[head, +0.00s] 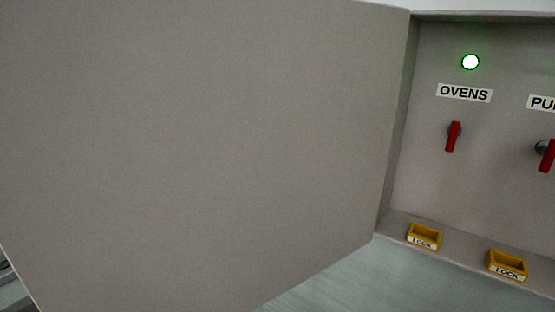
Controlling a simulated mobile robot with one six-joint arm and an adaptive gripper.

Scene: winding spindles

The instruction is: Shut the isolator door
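The isolator door (200,140) is a large plain grey panel that fills the left and middle of the head view. It stands open, swung out from the left side of the grey isolator cabinet (430,180). The cabinet's inside shows at the right, with a red switch handle (453,137) under an "OVENS" label and a second red handle (547,155) under a label cut off by the frame edge. No door handle shows on the visible face. My gripper is not in view.
A green lamp (470,62) is lit above the "OVENS" label (465,93). Two yellow boxes marked "LOCK" (424,237) (507,266) sit on the cabinet's bottom ledge. A pale grey-green surface (350,280) shows below. The door hides what lies behind it.

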